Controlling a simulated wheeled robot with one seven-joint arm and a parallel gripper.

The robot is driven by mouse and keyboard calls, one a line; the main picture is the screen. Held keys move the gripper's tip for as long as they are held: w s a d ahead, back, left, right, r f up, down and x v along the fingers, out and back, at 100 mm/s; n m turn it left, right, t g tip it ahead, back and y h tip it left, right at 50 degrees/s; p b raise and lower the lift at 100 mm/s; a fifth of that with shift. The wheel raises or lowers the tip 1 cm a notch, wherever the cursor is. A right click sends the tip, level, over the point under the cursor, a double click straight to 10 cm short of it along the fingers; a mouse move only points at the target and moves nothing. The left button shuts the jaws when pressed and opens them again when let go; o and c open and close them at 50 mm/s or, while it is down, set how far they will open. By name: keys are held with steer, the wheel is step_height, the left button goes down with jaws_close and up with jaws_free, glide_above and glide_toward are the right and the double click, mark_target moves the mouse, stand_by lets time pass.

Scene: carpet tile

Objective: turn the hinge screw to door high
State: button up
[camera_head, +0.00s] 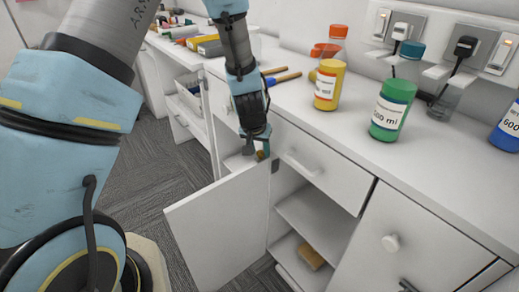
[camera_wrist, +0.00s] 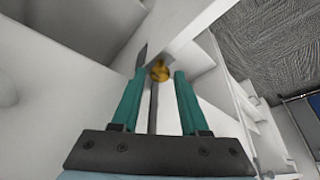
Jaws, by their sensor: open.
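The cabinet door (camera_head: 215,228) stands swung open below the counter. A small gold hinge screw (camera_wrist: 159,70) shows near the door's top edge in the wrist view. My gripper (camera_wrist: 161,77) is open, with one teal finger on each side of the screw's line. The screw appears between or just beyond the fingertips; I cannot tell whether they touch it. In the head view my gripper (camera_head: 258,146) points down at the door's top corner by the cabinet frame, and mostly hides the screw. A dark hinge piece (camera_head: 275,165) is just beside it.
A closed drawer (camera_head: 315,167) is right of my gripper, above open shelves holding a yellowish block (camera_head: 311,256). The counter (camera_head: 345,120) carries a yellow jar (camera_head: 328,88), a green jar (camera_head: 391,112) and a blue bottle (camera_head: 509,130). Carpet (camera_head: 150,160) is clear left of the door.

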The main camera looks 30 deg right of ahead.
jaws_close()
stand_by(0.3)
steer(key=shift+f+b, duration=0.1)
steer(key=shift+b, duration=0.3)
steer(key=shift+w+a+f+m+h+b, duration=0.15)
steer(key=shift+m+h+b, duration=0.25)
steer(key=shift+m+b, duration=0.7)
steer(key=m+g+b, duration=0.1)
steer(key=m, duration=0.1)
steer(key=shift+w+m+b, duration=0.15)
steer(key=shift+m+b, duration=0.15)
steer(key=shift+b, duration=0.05)
steer(key=m+g, duration=0.1)
steer(key=m+p, duration=0.1)
steer(key=m, duration=0.1)
steer(key=shift+r+g+h, duration=0.3)
steer(key=shift+r+g, duration=0.05)
steer(key=shift+g, duration=0.05)
steer(key=shift+w+m+g+p, duration=0.2)
steer(key=shift+m+g+p, duration=0.5)
steer(key=shift+m+p, duration=1)
steer(key=shift+f+m+b, duration=0.1)
steer(key=shift+m+b, duration=0.25)
steer(key=shift+m, duration=0.25)
